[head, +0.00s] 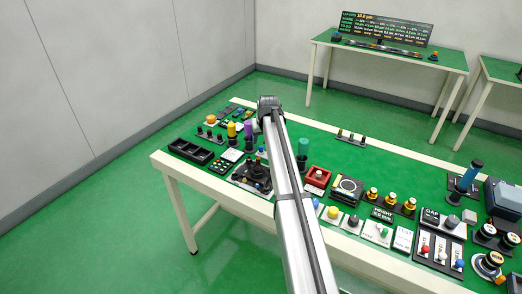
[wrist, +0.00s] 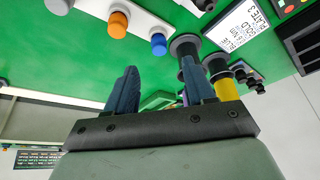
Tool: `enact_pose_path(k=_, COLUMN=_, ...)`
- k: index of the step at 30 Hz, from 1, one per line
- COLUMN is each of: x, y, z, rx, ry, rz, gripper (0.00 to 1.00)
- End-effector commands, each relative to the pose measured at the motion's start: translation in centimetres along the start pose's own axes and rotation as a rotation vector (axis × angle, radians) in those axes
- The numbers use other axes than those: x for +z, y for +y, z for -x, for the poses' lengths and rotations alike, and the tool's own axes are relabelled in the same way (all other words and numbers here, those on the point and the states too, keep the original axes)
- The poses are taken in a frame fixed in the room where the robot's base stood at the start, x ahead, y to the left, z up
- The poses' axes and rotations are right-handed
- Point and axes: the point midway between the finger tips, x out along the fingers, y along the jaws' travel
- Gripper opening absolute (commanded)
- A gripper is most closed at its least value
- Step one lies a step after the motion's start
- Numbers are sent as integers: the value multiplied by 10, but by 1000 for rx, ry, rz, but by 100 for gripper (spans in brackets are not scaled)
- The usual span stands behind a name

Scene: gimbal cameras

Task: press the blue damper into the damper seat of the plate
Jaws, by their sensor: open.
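My gripper (wrist: 157,88) is open, with two dark blue-grey fingers apart and nothing visible between them. In the head view it is hidden behind my arm. I cannot pick out the blue damper for certain. In the wrist view, a yellow cylinder (wrist: 229,88) with a dark flange and a second dark-flanged cylinder (wrist: 185,46) stand beside the right finger, which partly covers the second. In the head view, a yellow (head: 231,129) and a purple cylinder (head: 248,128) stand left of my arm. A dark plate assembly (head: 250,177) lies nearer; its damper seat is too small to tell.
An orange knob (wrist: 118,21) and a blue knob (wrist: 158,44) sit on a pale block. A printed card (wrist: 238,26) lies nearby.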

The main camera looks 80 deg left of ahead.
Motion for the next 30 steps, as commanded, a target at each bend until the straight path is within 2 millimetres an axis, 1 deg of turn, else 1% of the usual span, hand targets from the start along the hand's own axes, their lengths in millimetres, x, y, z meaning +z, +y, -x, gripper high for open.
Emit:
enact_pose_path(k=7, x=2, y=0, z=-13, rx=0, ry=1, rz=0, gripper=53)
enact_pose_path(k=12, x=7, y=-1, z=-34, rx=0, ry=-1, rz=0, gripper=53)
enact_pose_path(k=15, x=6, y=0, z=-47, rx=0, ry=1, rz=0, gripper=53)
enact_pose_path(k=18, x=6, y=-1, z=-54, rx=0, ry=0, rz=0, gripper=53)
enact_pose_path(k=25, x=7, y=-1, z=-55, rx=0, ry=1, rz=0, gripper=53)
enact_pose_path(k=30, x=7, y=-1, z=-55, rx=0, ry=1, rz=0, gripper=37)
